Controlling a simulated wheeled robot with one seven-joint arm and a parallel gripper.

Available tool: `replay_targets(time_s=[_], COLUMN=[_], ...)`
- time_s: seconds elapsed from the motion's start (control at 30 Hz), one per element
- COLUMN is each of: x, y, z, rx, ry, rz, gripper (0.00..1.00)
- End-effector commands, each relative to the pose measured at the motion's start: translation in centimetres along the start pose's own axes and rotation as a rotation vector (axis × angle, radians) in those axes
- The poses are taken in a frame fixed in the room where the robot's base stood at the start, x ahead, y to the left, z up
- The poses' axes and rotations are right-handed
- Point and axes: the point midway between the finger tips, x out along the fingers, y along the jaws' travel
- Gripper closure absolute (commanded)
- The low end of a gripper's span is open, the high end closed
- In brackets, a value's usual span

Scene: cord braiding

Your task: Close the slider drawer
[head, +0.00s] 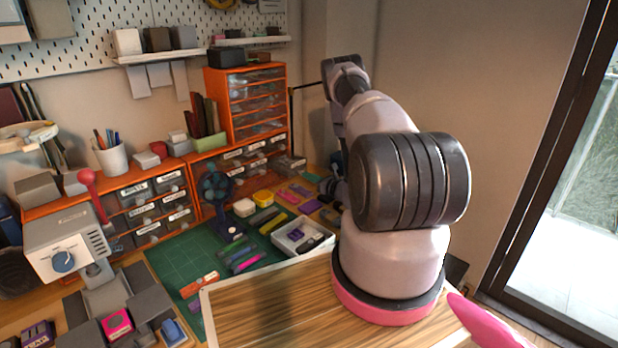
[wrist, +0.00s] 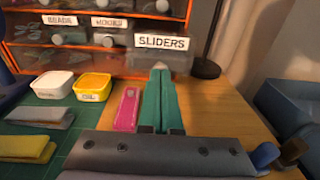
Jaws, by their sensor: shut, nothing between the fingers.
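The slider drawer (wrist: 176,61), a clear grey bin with a white "SLIDERS" label, is at the lower right of the orange cabinet in the wrist view. It stands out in front of the drawers beside it, so it is at least partly open. It also shows in the head view (head: 291,164) at the cabinet's right end. My gripper (wrist: 160,67) has its two green fingers together, empty, pointing at the drawer front. The fingertips overlap the lower front in the picture; I cannot tell whether they touch. In the head view my arm hides most of the gripper.
The orange cabinet (wrist: 92,75) holds other labelled drawers. A white tub (wrist: 53,83), a yellow tub (wrist: 92,86) and a pink item (wrist: 127,108) lie left of my fingers. A dark lamp base (wrist: 205,69) stands right of the drawer.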

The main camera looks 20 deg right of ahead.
Motion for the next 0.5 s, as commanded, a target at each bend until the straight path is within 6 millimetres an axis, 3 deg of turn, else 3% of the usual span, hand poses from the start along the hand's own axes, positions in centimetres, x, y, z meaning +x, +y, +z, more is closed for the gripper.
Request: replay_targets(time_s=[0.17, 0.5], x=[2.2, 10.8], y=[0.1, 0.4], z=[0.2, 0.8], rx=[-0.003, -0.002], ry=[-0.004, -0.003], rz=[0.004, 0.003], gripper=[1.0, 1.0])
